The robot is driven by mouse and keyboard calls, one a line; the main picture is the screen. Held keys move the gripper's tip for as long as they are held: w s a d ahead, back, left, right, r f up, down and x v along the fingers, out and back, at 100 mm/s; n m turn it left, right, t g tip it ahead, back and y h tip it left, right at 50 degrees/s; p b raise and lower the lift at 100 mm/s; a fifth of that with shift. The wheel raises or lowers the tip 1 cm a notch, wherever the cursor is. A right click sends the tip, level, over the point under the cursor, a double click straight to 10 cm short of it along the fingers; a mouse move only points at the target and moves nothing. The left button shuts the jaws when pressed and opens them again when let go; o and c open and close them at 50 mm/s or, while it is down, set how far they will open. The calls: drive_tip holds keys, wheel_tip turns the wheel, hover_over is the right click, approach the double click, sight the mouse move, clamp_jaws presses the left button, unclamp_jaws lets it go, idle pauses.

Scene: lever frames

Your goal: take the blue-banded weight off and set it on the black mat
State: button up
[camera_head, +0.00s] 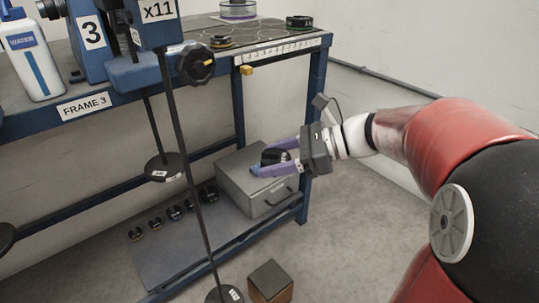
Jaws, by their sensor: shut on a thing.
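My gripper (264,160) has purple fingers and reaches in from the right. It is shut on a small black weight (275,157), held in front of the bench, above the grey box in the picture. The fingers cover part of this weight, and I cannot clearly make out its band colour. The black mat (262,34) with ring markings lies on the bench top at the back right.
A grey box (243,182) and several small weights (174,212) are on the lower shelf. Hanging rods carry dark discs (166,167) left of my gripper. A black knob (195,64) juts from the blue frame. A wood-sided block (270,282) stands on the floor.

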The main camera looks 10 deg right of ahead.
drive_tip(key=shift+s+d, duration=0.1)
drive_tip(key=shift+d, duration=0.25)
